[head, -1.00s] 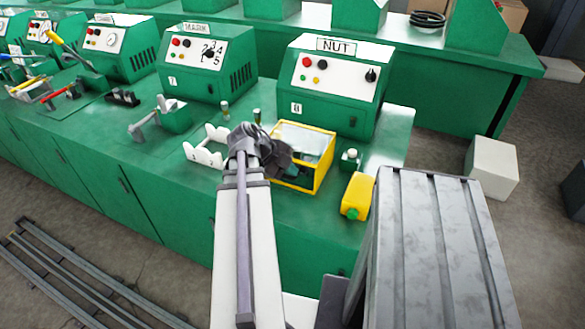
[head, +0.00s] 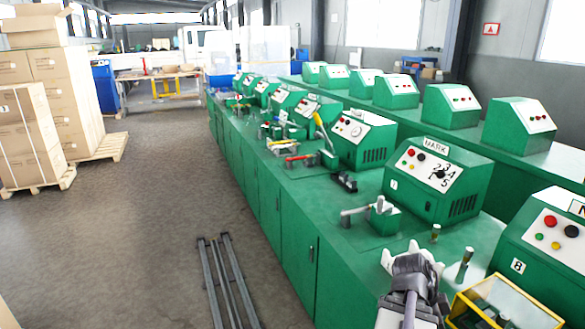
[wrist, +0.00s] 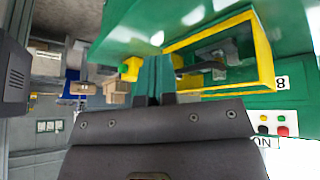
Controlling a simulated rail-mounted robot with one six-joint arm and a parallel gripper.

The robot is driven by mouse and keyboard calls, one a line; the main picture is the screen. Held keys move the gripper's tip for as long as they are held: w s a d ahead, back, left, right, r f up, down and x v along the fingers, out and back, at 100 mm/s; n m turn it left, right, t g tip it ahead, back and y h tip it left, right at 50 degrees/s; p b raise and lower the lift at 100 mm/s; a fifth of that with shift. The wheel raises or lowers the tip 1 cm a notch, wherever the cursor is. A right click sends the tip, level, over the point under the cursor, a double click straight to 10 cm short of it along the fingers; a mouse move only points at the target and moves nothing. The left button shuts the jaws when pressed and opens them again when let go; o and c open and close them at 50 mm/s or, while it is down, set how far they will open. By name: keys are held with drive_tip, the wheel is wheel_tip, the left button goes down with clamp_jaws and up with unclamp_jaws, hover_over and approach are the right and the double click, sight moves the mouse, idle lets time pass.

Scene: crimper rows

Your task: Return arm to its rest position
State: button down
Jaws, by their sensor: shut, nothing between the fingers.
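The fingers are hidden there. In the wrist view my gripper (wrist: 153,82) shows two dark fingers side by side, shut and empty. The yellow-framed box (wrist: 262,45) lies beyond the fingers to the upper right, and it also shows at the bottom right of the head view (head: 462,312). Whether the fingers touch anything is not clear, but none is between them.
The green bench (head: 340,235) carries the MARK machine (head: 455,200), the machine numbered 8 (head: 520,235), a small lever press (head: 383,222) and upright pins (head: 467,257). Metal rails (head: 225,280) lie on the open floor (head: 150,230).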

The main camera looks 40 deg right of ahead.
drive_tip(key=w+a+n+t+y+p, duration=0.1)
drive_tip(key=w+a+n+t, duration=0.1)
drive_tip(key=w+a+n, duration=0.65)
drive_tip(key=w+a+n+t, duration=0.2)
drive_tip(key=w+a+n, duration=0.4)
drive_tip(key=w+n, duration=0.45)
drive_tip(key=w+a+n+y, duration=0.1)
drive_tip(key=w+a+n, duration=0.3)
drive_tip(key=a, duration=0.8)
drive_tip(key=w+a+n+t+p, duration=0.1)
drive_tip(key=w+a+n, duration=0.4)
drive_tip(key=a, duration=0.8)
drive_tip(key=shift+r+y, duration=0.25)
drive_tip(key=shift+y, duration=0.15)
drive_tip(key=c, duration=1.8)
unclamp_jaws()
